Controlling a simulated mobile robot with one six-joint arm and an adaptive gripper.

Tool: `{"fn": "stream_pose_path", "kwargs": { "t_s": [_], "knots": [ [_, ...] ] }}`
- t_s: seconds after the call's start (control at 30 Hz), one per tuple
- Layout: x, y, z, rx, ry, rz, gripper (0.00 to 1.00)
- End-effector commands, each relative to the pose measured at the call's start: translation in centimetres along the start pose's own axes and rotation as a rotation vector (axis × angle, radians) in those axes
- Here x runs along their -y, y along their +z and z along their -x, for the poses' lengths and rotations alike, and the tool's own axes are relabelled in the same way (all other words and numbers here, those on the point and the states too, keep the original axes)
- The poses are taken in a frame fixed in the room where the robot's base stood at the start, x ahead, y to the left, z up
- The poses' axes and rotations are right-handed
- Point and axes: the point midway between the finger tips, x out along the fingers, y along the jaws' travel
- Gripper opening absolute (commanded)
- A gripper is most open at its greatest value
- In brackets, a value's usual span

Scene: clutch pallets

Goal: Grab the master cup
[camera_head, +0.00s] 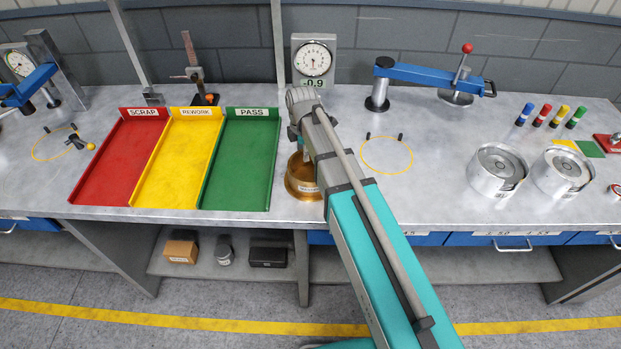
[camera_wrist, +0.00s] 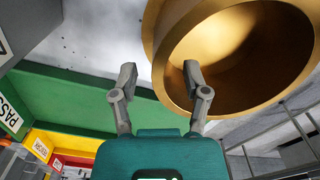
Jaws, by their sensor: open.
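The master cup, a brass-coloured round cup with a label (camera_head: 299,186), stands near the bench's front edge, right of the green PASS tray and partly hidden by my arm. In the wrist view the cup (camera_wrist: 165,50) fills the upper right, its hollow opening facing the camera. The left finger is outside the cup's wall and the right finger overlaps the opening. I cannot tell whether that finger is inside the cup or only in front of it. My arm hides the gripper in the head view.
Red SCRAP (camera_head: 117,160), yellow REWORK (camera_head: 172,165) and green PASS (camera_head: 240,165) trays lie to the left. A dial gauge (camera_head: 314,60) stands behind the cup. Two metal cylinders (camera_head: 497,172) (camera_head: 563,173) and a blue lever fixture (camera_head: 425,75) are to the right.

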Motion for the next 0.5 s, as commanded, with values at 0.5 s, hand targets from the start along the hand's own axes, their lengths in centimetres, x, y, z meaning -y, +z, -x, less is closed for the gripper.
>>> {"fn": "stream_pose_path", "kwargs": {
  "t_s": [0.5],
  "knots": [
    [0.0,0.1,-2.6,0.000,0.000,0.000,0.60]
  ]
}}
